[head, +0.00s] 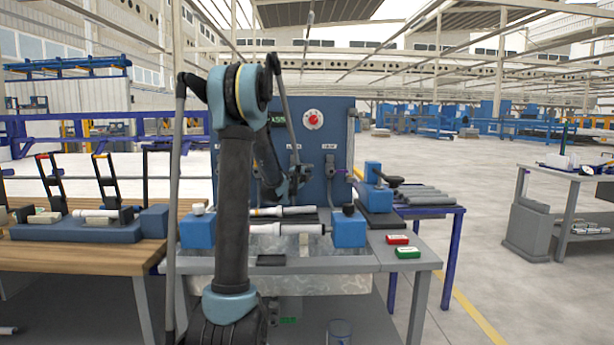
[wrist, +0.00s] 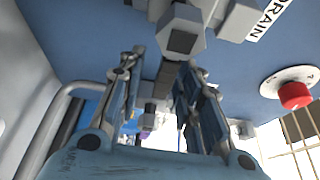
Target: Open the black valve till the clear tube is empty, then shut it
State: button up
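In the wrist view, my gripper (wrist: 162,65) is open, with its two fingers apart. A dark bar-like handle (wrist: 165,76) shows between the fingers, below a grey hexagonal valve body (wrist: 180,32) on the blue panel. I cannot tell whether the fingers touch it. A DRAIN label (wrist: 265,20) is beside that valve. In the head view, my gripper (head: 297,180) is at the front of the blue panel (head: 340,115), near its left fitting. A second valve (head: 330,168) is to its right. I cannot clearly make out the clear tube; my arm covers part of the panel.
A red button (head: 313,119) is on the panel, also in the wrist view (wrist: 295,94). White pipes (head: 285,210) lie between blue blocks (head: 348,229) on the bench. Red (head: 397,239) and green (head: 407,252) boxes sit at its right. A wooden table (head: 90,252) is left.

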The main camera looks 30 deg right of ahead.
jog(key=v, duration=1.2)
dwell(0.5)
